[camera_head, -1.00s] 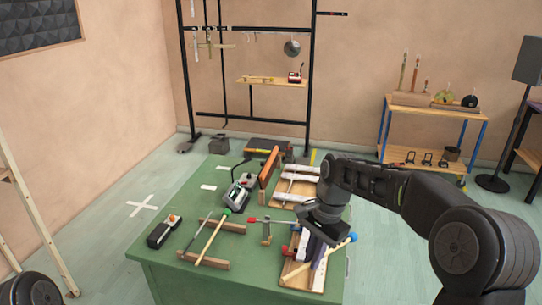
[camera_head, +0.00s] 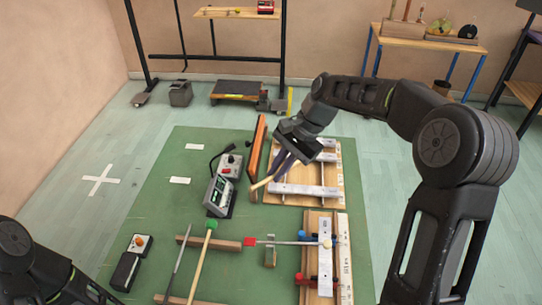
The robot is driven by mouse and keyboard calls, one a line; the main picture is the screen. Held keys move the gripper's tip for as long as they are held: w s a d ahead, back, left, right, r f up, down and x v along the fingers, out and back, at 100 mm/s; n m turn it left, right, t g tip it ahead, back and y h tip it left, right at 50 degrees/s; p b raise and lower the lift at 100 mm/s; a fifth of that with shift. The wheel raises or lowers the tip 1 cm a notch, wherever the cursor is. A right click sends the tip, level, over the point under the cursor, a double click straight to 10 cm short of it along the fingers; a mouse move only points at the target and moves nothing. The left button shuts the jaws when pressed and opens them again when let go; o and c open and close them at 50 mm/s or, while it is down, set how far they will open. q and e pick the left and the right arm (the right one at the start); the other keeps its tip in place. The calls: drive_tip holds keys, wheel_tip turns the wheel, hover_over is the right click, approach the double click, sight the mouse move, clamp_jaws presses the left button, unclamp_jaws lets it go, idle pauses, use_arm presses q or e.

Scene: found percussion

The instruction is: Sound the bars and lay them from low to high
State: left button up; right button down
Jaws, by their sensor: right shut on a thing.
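My right gripper (camera_head: 284,168) is over the left edge of the upper wooden board (camera_head: 334,177). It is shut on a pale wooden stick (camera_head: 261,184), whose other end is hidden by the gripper. Silver bars lie across this board, one in front (camera_head: 303,190) and others behind, partly covered by my arm. The lower board (camera_head: 312,222) carries a lengthwise silver bar (camera_head: 325,257) with blue and red fittings. A red-headed mallet (camera_head: 249,242) lies left of it, its rod reaching over the board. A green-headed mallet (camera_head: 211,225) rests across wooden strips. My left gripper is out of view.
A grey meter device (camera_head: 218,196) and an orange-brown upright plank (camera_head: 254,144) stand left of the upper board. A black box with an orange knob (camera_head: 129,265) lies at the front left.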

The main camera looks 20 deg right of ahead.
drive_tip(key=shift+s+a+r, duration=0.1)
drive_tip(key=shift+s+r, duration=0.05)
drive_tip(key=shift+s, duration=0.1)
wheel_tip(320, 180, down, 5)
drive_tip(key=b, duration=0.2)
drive_tip(key=shift+b, duration=0.4)
wheel_tip(320, 180, down, 6)
drive_tip(key=w+d+r+g+y, duration=0.1)
drive_tip(key=d, duration=0.1)
drive_tip(key=shift+y, duration=0.3)
drive_tip(key=r+p, duration=0.1)
drive_tip(key=r, duration=0.1)
drive_tip(key=r+p, duration=0.1)
drive_tip(key=p, duration=0.1)
drive_tip(key=r+p, duration=0.1)
drive_tip(key=r, duration=0.1)
drive_tip(key=shift+w+a+r, duration=0.1)
drive_tip(key=shift+a+r, duration=0.15)
drive_tip(key=shift+r, duration=0.05)
idle(1.0)
